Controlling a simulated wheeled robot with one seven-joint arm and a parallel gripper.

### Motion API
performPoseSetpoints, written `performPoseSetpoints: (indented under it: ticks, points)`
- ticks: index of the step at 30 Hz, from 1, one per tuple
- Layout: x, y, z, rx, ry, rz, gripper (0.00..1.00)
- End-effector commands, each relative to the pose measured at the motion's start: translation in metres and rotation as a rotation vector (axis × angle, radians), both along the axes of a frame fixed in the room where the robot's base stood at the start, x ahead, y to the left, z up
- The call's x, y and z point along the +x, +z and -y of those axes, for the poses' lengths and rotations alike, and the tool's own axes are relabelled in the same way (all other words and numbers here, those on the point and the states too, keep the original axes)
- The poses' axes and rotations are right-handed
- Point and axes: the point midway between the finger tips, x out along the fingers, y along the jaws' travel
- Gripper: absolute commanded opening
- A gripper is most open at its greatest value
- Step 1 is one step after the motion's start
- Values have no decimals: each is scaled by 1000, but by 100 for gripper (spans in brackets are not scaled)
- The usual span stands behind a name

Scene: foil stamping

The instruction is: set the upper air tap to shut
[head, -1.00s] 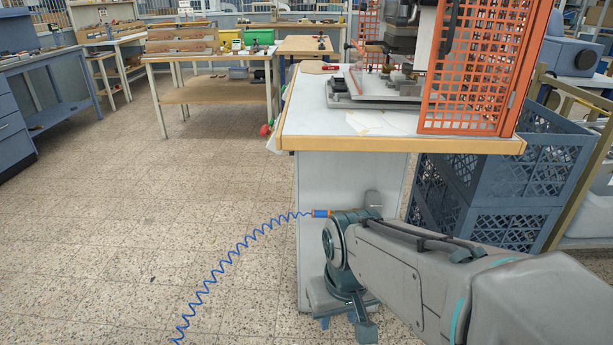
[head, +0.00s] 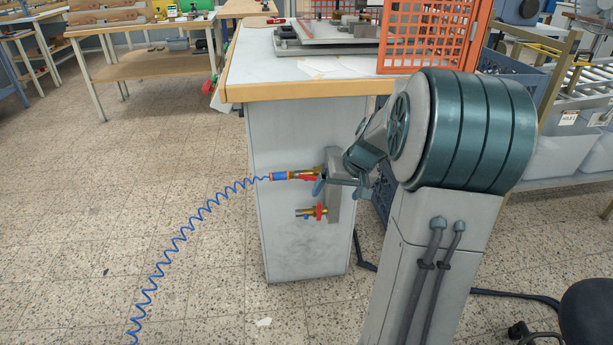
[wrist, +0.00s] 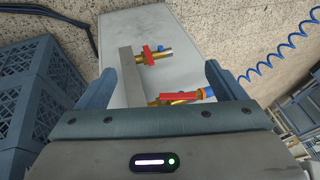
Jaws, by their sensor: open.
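The upper air tap (head: 303,175) is brass with a red lever and sits on a grey bracket on the cabinet's side. Its lever appears to lie along the tap body. A blue hose coupling (head: 279,176) is on its outer end. In the wrist view the upper tap (wrist: 180,98) is low between the fingers, partly hidden by the gripper body. The lower tap (head: 311,212) has a red handle across its body and no hose; it also shows in the wrist view (wrist: 153,54). My gripper (head: 340,188) is open and empty, close to the upper tap; contact cannot be told.
A blue coiled hose (head: 190,230) runs from the upper tap to the lower left floor. The white cabinet (head: 295,245) has an overhanging wood-edged top. Blue crates (wrist: 35,80) stand beside it. A dark chair (head: 588,310) is at lower right. The floor at left is clear.

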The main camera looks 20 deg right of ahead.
Motion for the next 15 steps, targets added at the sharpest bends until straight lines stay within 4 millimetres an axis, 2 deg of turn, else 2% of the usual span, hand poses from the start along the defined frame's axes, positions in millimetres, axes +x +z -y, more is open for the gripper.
performPoseSetpoints:
  ticks: [1, 3, 6, 11, 15]
  points:
    - [4, -8, 15, 11, -20, 17, 90]
    - [8, -11, 28, 21, -36, 36, 90]
    - [12, -13, 38, 27, -47, 53, 90]
    - [25, -13, 37, 29, -47, 60, 90]
    - [49, -14, 28, 28, -45, 59, 90]
